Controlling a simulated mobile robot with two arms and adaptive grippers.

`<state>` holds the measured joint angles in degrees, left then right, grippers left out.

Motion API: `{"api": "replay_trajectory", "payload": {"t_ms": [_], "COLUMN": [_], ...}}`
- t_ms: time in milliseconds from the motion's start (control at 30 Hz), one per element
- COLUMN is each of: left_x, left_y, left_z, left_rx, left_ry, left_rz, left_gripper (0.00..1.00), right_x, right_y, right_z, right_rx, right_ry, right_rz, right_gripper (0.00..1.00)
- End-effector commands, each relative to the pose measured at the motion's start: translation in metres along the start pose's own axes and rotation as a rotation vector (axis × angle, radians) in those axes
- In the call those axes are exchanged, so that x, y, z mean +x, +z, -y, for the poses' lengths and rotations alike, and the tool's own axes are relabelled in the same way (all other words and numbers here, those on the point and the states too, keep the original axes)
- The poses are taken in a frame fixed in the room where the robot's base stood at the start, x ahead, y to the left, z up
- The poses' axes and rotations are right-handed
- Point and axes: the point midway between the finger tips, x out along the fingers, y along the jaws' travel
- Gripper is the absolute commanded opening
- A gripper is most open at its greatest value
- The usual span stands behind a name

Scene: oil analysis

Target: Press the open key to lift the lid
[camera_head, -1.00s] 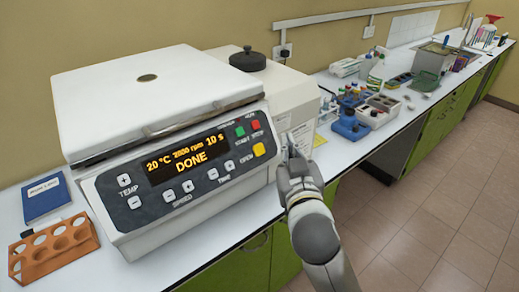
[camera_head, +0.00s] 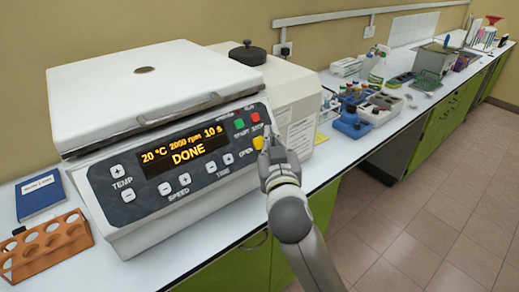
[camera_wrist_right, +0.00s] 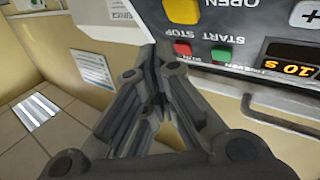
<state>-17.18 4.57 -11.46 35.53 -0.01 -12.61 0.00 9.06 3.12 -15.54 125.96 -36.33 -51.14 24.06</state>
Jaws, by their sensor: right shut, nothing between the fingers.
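The white centrifuge has its lid (camera_head: 145,85) shut. Its dark control panel (camera_head: 110,185) reads "20 °C 2000 rpm 10 s DONE". The yellow open key (camera_head: 259,143) is at the panel's right end, below the red stop key (camera_head: 255,117) and green start key (camera_head: 239,123). My right gripper (camera_head: 270,144) is shut and empty, its tips just right of the yellow key; I cannot tell if they touch it. In the right wrist view the yellow key (camera_wrist_right: 182,11) shows at the top edge, beyond and right of the fingertips (camera_wrist_right: 157,50). My left gripper is out of view.
An orange tube rack (camera_head: 45,250) and a blue book (camera_head: 40,196) lie left of the centrifuge. A beige device with a black knob (camera_head: 248,54) stands behind it. A blue bottle holder (camera_head: 352,125) and grey tray (camera_head: 381,108) stand farther right on the white bench.

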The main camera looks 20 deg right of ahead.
Motion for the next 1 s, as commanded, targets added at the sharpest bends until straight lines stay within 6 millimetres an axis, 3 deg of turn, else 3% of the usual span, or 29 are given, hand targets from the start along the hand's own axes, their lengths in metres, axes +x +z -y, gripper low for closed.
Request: {"api": "replay_trajectory", "payload": {"t_ms": [300, 1000], "left_x": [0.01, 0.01], "left_y": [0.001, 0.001], "left_z": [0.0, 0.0], "left_rx": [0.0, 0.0], "left_ry": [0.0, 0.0], "left_rz": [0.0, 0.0], "left_gripper": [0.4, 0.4], "right_x": [0.015, 0.015], "right_y": [0.01, 0.011], "right_z": [0.011, 0.011], "right_rx": [0.002, 0.001], "right_ry": [-0.001, 0.0], "right_rz": [0.0, 0.0], "right_gripper": [0.0, 0.0]}}
